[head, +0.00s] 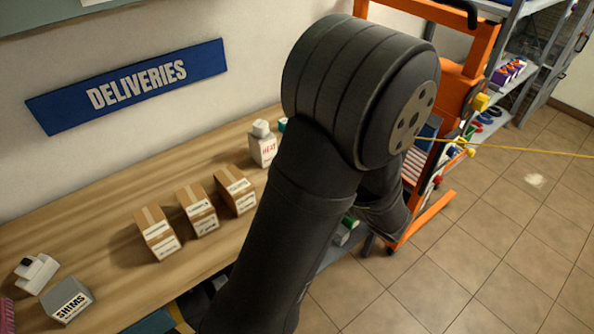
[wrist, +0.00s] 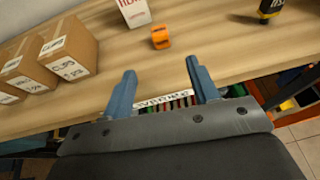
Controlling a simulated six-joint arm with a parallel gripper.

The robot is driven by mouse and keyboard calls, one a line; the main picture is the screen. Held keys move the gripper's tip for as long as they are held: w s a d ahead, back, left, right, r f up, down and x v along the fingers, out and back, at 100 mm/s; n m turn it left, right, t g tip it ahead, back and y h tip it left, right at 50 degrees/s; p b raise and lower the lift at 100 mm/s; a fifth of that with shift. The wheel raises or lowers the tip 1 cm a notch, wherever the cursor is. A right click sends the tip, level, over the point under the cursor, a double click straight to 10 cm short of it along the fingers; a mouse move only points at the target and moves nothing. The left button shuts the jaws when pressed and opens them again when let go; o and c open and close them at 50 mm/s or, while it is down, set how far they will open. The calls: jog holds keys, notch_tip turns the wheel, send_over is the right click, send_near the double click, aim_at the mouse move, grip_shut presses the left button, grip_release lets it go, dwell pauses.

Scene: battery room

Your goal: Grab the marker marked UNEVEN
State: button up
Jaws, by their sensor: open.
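In the wrist view my gripper (wrist: 161,67) is open, its two blue fingers apart with nothing between their tips. It is over the front edge of the wooden bench. Behind the fingers, below the bench edge, a white label strip (wrist: 162,102) shows above a row of thin coloured items; its lettering is too small to read surely. I cannot pick out a marker marked UNEVEN. In the head view my arm hides my gripper and the space around it.
The wooden bench (head: 115,217) holds several cardboard boxes (wrist: 68,50), a white HEAT container (head: 263,147), a SHIMS box (head: 67,300) and a small orange object (wrist: 160,37). An orange frame (head: 481,50) is beyond the bench.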

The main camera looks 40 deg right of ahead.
jog(key=x, duration=1.1)
jog(key=shift+w+a, duration=0.1)
jog(key=shift+w, duration=0.15)
jog(key=shift+x, duration=2.75)
jog(key=shift+r, duration=0.15)
jog(key=shift+c, duration=0.2)
jog(key=c, duration=1)
